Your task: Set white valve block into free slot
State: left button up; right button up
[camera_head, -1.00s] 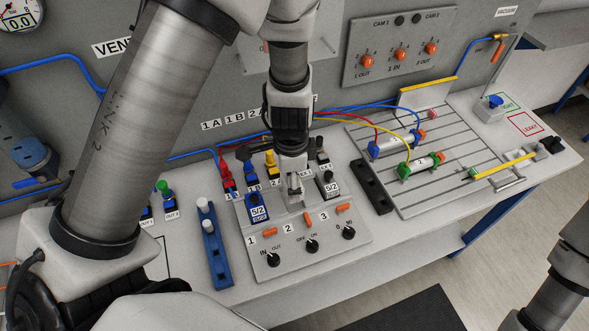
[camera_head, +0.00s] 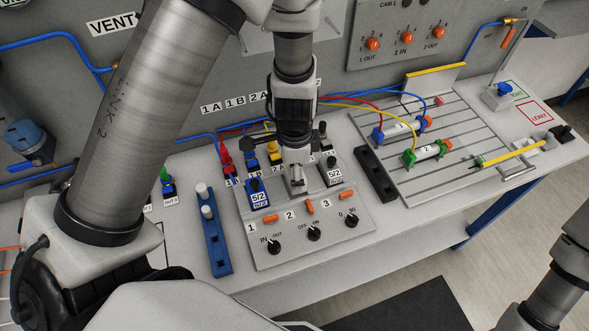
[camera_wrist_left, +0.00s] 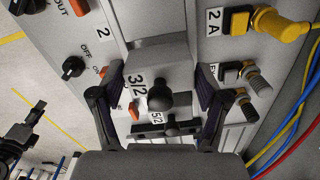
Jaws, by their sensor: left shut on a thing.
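My left gripper (camera_head: 297,178) points down over the middle slot of the white valve panel (camera_head: 340,220). It is shut on the white valve block (camera_wrist_left: 160,55), which carries a 3/2 label in the left wrist view; in the head view the block (camera_head: 297,187) is largely covered by the gripper. It stands between a blue 5/2 block (camera_head: 258,192) on the left and a black-and-white 5/2 block (camera_head: 332,172) on the right. The slot floor is hidden, so I cannot tell whether the block is seated.
Coloured ports (camera_head: 228,162) with hoses run behind the slots. Black knobs (camera_head: 313,234) sit in front. A blue rack (camera_head: 213,240) with white pegs stands left, and a black rack (camera_head: 375,174) right. Cylinders (camera_head: 400,129) lie on the grooved plate.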

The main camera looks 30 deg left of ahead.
dwell(0.3)
pick_arm(q)
jog(key=shift+s+b, duration=0.1)
jog(key=shift+b, duration=0.25)
jog(key=shift+f, duration=0.15)
jog(key=shift+a+f+b, duration=0.1)
jog(key=shift+f+b, duration=0.2)
jog(key=shift+b, duration=0.25)
dwell(0.4)
jog(key=shift+f+b, duration=0.3)
jog(key=shift+b, duration=0.15)
dwell(0.3)
